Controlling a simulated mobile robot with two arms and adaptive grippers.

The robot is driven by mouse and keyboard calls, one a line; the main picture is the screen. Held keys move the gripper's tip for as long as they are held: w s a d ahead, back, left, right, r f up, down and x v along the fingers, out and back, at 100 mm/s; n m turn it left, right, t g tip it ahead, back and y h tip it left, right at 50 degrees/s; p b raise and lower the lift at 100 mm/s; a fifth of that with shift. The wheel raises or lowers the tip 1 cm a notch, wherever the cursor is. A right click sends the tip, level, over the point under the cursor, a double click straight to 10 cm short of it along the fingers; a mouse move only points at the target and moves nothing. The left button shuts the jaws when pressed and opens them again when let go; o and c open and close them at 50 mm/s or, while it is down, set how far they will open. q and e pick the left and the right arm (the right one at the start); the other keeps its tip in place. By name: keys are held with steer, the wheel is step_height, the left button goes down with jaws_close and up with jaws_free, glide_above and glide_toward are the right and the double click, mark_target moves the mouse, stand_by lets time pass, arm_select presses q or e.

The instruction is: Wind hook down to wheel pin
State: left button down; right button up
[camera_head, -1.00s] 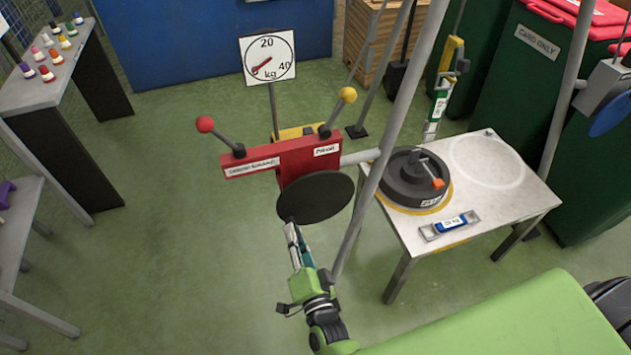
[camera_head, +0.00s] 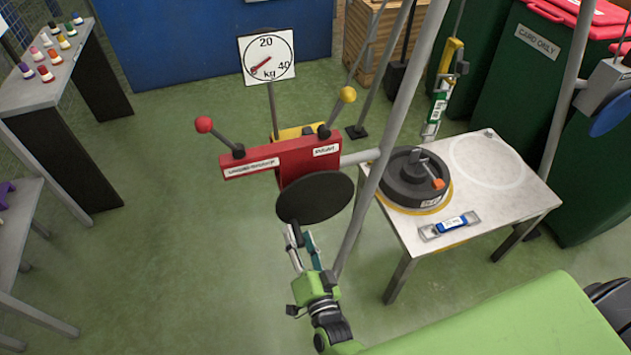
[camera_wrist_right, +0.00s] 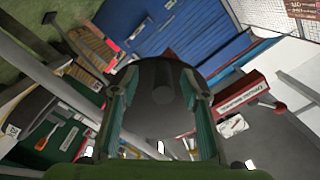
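The dark wheel (camera_head: 405,190) lies on the white table, with an orange-tipped pin (camera_head: 437,183) on top. A yellow, green and white hanging piece (camera_head: 438,105), apparently the hook assembly, shows above the table's back edge; its lower tip is too small to make out. The red winch box (camera_head: 285,161) has a red-knobbed and a yellow-knobbed lever and a black disc (camera_head: 315,197). My right gripper (camera_head: 300,236) is just below that disc in the picture. In the right wrist view its fingers (camera_wrist_right: 160,95) stand apart, with the dark disc (camera_wrist_right: 155,115) beyond them. Contact cannot be told. My left gripper is out of view.
A slanted grey pole (camera_head: 385,140) stands between the winch and the white table (camera_head: 480,215). A blue-and-silver level-like tool (camera_head: 450,225) lies at the table's front. A dial (camera_head: 267,58) stands behind.

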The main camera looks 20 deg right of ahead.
steer(key=shift+s+a+r, duration=0.1)
steer(key=shift+s, duration=0.05)
steer(key=shift+s+p, duration=0.45)
steer(key=shift+s, duration=0.85)
steer(key=shift+s+p, duration=0.5)
steer(key=shift+s, duration=2.05)
